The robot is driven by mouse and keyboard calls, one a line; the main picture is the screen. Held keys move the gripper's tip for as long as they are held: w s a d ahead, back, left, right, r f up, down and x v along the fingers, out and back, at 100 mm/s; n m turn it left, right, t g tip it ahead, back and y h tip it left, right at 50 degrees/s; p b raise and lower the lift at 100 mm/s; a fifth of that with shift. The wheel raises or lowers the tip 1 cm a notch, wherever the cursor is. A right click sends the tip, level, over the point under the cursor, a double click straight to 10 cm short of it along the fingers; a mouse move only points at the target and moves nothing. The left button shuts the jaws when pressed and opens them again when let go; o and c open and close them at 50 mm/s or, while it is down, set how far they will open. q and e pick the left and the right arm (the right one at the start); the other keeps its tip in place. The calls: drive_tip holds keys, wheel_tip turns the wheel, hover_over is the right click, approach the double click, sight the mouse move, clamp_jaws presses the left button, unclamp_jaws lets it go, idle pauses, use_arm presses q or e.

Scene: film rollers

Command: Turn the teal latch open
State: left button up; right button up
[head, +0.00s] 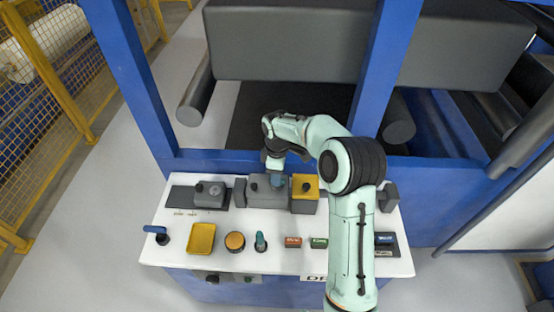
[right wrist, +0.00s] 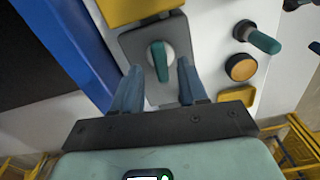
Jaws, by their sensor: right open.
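The teal latch (right wrist: 157,58) is a short teal handle on a round pale base, set on a grey plate (right wrist: 132,44) in the right wrist view. My right gripper (right wrist: 160,70) is open, with one blue-grey finger on each side of the latch's lower part. I see no clear contact between fingers and latch. In the head view my right gripper (head: 277,180) is over the grey box (head: 257,197) on the white panel, and it and my arm hide the latch there. My left gripper is not in view.
A yellow-topped box (head: 304,187) stands right beside the grey box. Nearer on the white panel (head: 180,225) are a teal lever (head: 260,242), an orange button (head: 235,241), a yellow tray (head: 201,238) and a blue-handled lever (head: 156,232). A blue frame post (head: 128,75) rises behind left.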

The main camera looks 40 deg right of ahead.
wheel_tip(320, 180, up, 12)
drive_tip(key=shift+f, duration=0.15)
idle(0.7)
